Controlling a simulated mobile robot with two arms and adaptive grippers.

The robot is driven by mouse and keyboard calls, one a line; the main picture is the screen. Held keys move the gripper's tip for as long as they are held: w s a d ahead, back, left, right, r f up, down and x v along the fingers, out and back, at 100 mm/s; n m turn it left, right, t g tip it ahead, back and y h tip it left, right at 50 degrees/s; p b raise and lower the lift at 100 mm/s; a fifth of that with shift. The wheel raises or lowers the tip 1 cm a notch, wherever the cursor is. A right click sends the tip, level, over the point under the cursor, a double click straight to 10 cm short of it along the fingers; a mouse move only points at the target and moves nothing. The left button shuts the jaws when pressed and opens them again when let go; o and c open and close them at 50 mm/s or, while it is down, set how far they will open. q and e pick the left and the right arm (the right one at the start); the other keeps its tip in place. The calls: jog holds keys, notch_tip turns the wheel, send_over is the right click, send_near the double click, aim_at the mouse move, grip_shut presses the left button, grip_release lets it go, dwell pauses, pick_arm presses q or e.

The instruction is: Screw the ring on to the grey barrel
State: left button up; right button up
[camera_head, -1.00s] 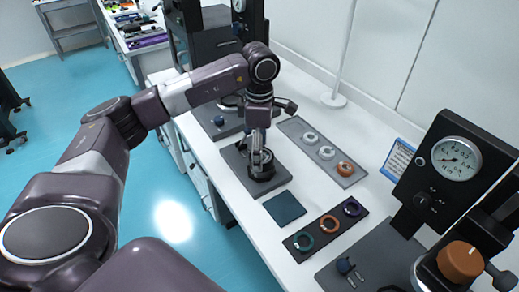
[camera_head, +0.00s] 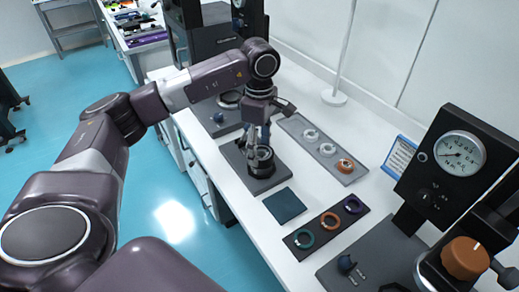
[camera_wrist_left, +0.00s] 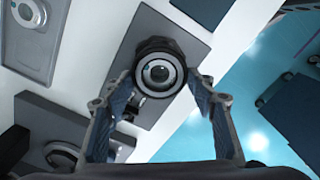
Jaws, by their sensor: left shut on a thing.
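The exact contact and the thread between ring and barrel are hidden. My right gripper is not in view.
A grey tray (camera_head: 300,127) holds two white rings and an orange one. A dark tray (camera_head: 329,229) holds teal, orange and purple rings. A teal mat (camera_head: 284,205) lies near the plate. A black gauge unit (camera_head: 455,170) stands at right.

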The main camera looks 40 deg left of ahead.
pick_arm(q)
jog(key=m, duration=0.3)
jog(key=m+b, duration=0.1)
jog(key=m, duration=0.2)
jog(key=shift+f+m, duration=0.2)
jog(key=shift+m, duration=0.1)
jog(key=m+b, duration=0.1)
jog(key=m, duration=0.2)
jog(key=shift+m, duration=0.4)
jog(key=m, duration=0.3)
jog(key=shift+f+b, duration=0.1)
jog(key=shift+b, duration=0.3)
jog(key=o, duration=1.5)
jog(key=shift+s+a, duration=0.1)
jog(key=shift+s, duration=0.15)
jog(key=shift+w+r, duration=0.2)
jog(key=shift+c, duration=0.9)
